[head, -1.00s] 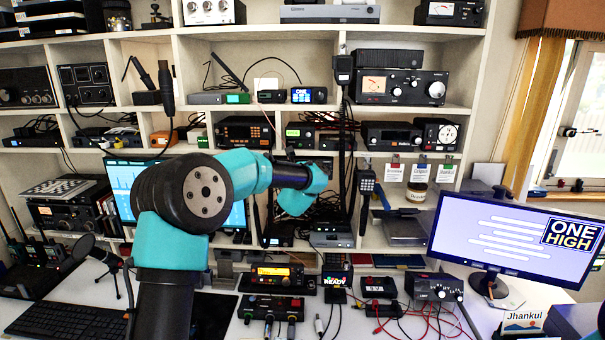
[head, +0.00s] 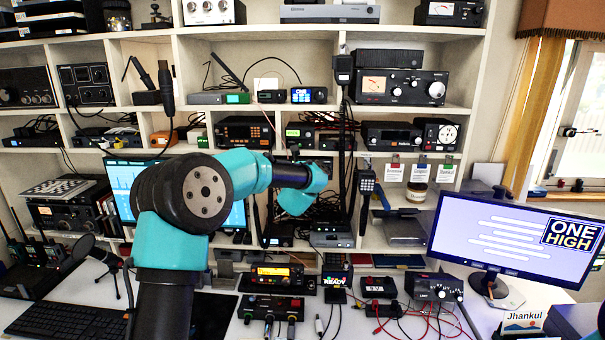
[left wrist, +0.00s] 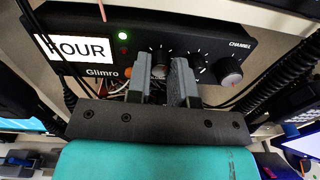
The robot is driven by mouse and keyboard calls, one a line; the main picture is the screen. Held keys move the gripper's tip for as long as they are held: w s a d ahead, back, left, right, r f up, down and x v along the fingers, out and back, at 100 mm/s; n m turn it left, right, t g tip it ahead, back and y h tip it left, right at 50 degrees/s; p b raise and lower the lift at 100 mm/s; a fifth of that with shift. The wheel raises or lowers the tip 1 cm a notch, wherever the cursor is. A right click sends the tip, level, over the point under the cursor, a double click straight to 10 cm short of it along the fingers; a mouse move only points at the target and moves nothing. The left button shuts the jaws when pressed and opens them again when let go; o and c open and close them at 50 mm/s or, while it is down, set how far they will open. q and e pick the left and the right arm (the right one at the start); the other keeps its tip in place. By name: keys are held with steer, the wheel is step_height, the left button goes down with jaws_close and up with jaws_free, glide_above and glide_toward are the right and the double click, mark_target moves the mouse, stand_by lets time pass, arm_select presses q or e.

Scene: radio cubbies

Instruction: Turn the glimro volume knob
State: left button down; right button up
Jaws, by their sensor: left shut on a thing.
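The channel knob (left wrist: 229,71) sits clear to the right of the fingers. In the head view, my left arm reaches across to the middle shelves and hides much of the gripper's contact. My right gripper is not visible.
Shelf cubbies full of radios and hanging cables surround the arm. Below is a desk with a keyboard (head: 68,314), a radio with an amber display (head: 277,275), and a monitor (head: 510,240) at the right. Coiled cables (left wrist: 272,85) hang beside the Glimro radio.

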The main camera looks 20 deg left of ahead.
arm_select(q)
steer(key=shift+m, duration=2)
steer(key=c, duration=1.3)
jaws_free()
steer(key=shift+d, duration=0.1)
steer(key=v, duration=1.7)
steer(key=shift+s+d+r, duration=0.1)
steer(key=shift+s+r, duration=0.1)
steer(key=shift+r, duration=0.05)
